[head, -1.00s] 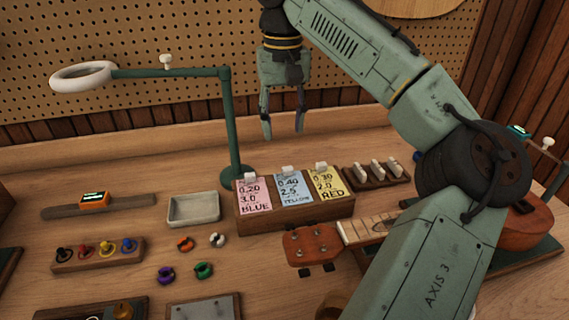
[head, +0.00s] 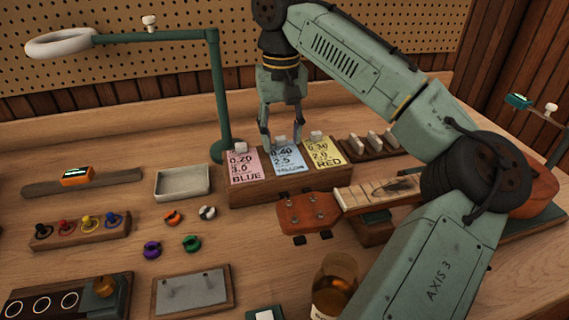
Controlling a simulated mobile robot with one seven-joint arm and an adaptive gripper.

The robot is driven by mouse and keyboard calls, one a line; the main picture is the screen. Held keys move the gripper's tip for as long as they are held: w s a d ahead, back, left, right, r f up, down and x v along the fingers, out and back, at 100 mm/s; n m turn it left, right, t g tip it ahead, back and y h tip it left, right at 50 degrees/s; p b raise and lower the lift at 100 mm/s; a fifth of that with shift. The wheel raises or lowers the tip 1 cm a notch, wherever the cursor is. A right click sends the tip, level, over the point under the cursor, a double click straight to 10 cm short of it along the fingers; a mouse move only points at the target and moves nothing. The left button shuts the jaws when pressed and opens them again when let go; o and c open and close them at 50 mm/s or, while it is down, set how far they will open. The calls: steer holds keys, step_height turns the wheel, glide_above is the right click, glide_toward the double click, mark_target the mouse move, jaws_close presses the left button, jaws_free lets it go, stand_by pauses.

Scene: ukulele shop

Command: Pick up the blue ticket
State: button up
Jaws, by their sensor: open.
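The blue ticket (head: 287,162) stands in the middle of the wooden holder block (head: 290,186). Its printed word appears to read YELLOW, and a white tab (head: 281,141) sits at its top. A pink ticket (head: 244,165) with the word BLUE is to its left. A yellow ticket (head: 324,151) with the word RED is to its right. My gripper (head: 282,146) is open and points down at the top of the blue ticket. Its fingertips are on either side of the white tab. I cannot tell whether they touch it.
The green lamp post (head: 220,100) stands close left of my gripper. A rack with pale pieces (head: 373,140) is right of the holder. A ukulele headstock (head: 308,212) lies in front. A grey tray (head: 182,182) is to the left.

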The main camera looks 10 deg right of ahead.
steer(key=shift+f, duration=0.15)
steer(key=shift+c, duration=0.5)
steer(key=c, duration=0.8)
